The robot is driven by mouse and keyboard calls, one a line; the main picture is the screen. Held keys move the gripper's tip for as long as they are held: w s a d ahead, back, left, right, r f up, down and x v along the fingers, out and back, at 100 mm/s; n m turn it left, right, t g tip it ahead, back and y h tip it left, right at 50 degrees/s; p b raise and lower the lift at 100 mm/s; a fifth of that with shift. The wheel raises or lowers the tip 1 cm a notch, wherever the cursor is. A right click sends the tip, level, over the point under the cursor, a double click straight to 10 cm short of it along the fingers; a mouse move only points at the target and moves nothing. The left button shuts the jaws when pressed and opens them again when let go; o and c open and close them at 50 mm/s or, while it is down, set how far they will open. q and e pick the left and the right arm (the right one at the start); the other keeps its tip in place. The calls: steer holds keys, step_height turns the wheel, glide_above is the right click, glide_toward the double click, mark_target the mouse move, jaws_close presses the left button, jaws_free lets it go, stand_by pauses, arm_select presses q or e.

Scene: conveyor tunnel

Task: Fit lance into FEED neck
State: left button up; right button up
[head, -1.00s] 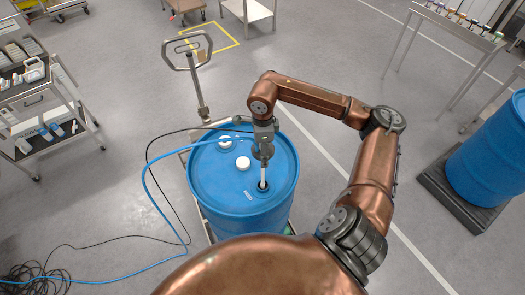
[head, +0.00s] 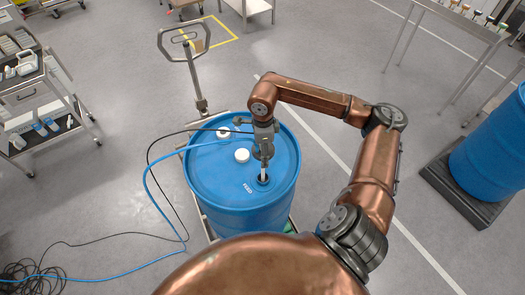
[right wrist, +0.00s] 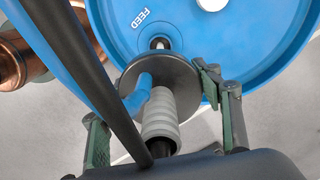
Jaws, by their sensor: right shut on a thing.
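My right gripper (head: 264,152) is shut on the lance above a blue drum (head: 215,185). The lance (head: 264,171) is a pale, roughly upright tube. In the right wrist view the lance's ribbed grey grip (right wrist: 160,115) and dark round disc (right wrist: 180,75) show between the gripper fingers (right wrist: 165,128). The FEED neck (head: 263,180) is a dark opening beside the FEED label (right wrist: 141,19). The lance's lower end appears to be inside the neck; its tip is hidden. The disc is still above the lid. My left gripper is not in view.
Two white caps (head: 242,155) (head: 223,132) sit on the lid. A blue hose (head: 150,185) and black cable (head: 150,150) run from the lance to the left floor. A handle (head: 185,45) stands behind the drum. A second drum (head: 495,150) is at right.

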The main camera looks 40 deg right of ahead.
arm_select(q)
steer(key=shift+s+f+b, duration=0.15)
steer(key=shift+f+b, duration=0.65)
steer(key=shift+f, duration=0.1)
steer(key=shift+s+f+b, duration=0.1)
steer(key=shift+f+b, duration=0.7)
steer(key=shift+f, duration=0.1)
arm_select(e)
glide_above(263, 178)
steer(key=shift+w+d+f, duration=0.1)
steer(key=shift+w+f, duration=0.1)
steer(key=shift+f, duration=0.9)
steer(key=shift+w+d+f, duration=0.1)
steer(key=shift+w+f, duration=0.05)
steer(key=shift+f, duration=0.95)
steer(key=shift+f+b, duration=5.65)
steer(key=shift+f, duration=1.75)
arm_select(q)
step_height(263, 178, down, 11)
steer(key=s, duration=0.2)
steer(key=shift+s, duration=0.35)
arm_select(e)
steer(key=o, duration=1.8)
steer(key=shift+c, duration=0.2)
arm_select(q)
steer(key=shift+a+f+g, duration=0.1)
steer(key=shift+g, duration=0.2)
arm_select(e)
step_height(263, 178, up, 12)
